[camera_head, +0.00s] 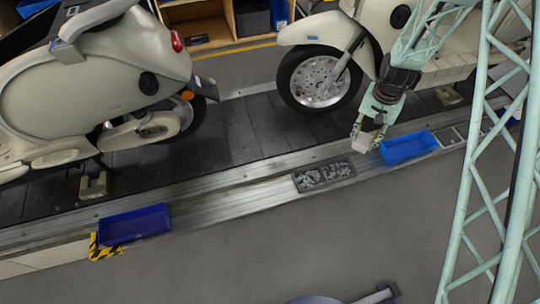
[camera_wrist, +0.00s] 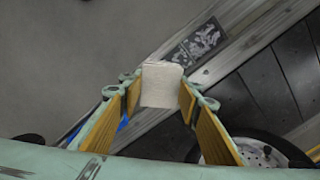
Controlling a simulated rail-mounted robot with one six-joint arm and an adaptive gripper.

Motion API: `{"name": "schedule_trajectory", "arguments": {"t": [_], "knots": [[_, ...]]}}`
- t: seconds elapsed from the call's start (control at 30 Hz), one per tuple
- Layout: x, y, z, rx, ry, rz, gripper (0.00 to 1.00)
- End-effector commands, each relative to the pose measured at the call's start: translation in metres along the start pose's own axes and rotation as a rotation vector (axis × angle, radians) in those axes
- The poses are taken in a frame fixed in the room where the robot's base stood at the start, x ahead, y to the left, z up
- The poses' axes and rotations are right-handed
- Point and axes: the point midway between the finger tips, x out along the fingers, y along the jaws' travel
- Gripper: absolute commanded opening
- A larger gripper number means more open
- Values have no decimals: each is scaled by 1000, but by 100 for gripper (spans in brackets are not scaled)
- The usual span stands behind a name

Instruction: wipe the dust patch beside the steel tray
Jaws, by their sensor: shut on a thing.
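My gripper (camera_head: 369,137) is shut on a pale off-white block or folded cloth (camera_wrist: 161,84), held between its two pads above the conveyor's edge rail. In the head view the block (camera_head: 366,136) hangs left of the bright blue bin. A grey two-compartment tray (camera_head: 324,176) with small pale bits in it lies on the rail, left of and below my gripper; it also shows ahead of the block in the wrist view (camera_wrist: 197,44). Another grey compartment tray (camera_head: 450,137) sits right of the blue bin. I cannot tell which is the steel tray. No dust patch is clearly distinguishable.
The bright blue bin (camera_head: 408,147) and a dark blue bin (camera_head: 134,224) stand on the rail (camera_head: 235,203). Cream scooters (camera_head: 95,85) stand on the dark slats (camera_head: 240,135). A pale green lattice (camera_head: 475,185) crosses the right side. The grey floor in front is mostly clear.

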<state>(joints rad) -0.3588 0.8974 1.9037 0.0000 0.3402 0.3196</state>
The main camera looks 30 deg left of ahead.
Motion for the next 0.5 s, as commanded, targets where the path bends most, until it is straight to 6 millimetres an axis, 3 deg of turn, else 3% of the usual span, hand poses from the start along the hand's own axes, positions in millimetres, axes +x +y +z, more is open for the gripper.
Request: {"name": "schedule_trajectory", "arguments": {"t": [0.1, 0.5], "knots": [[18, -34, 4, -9, -1, 0, 23], [68, -138, 29, -24, -1, 0, 23]]}}
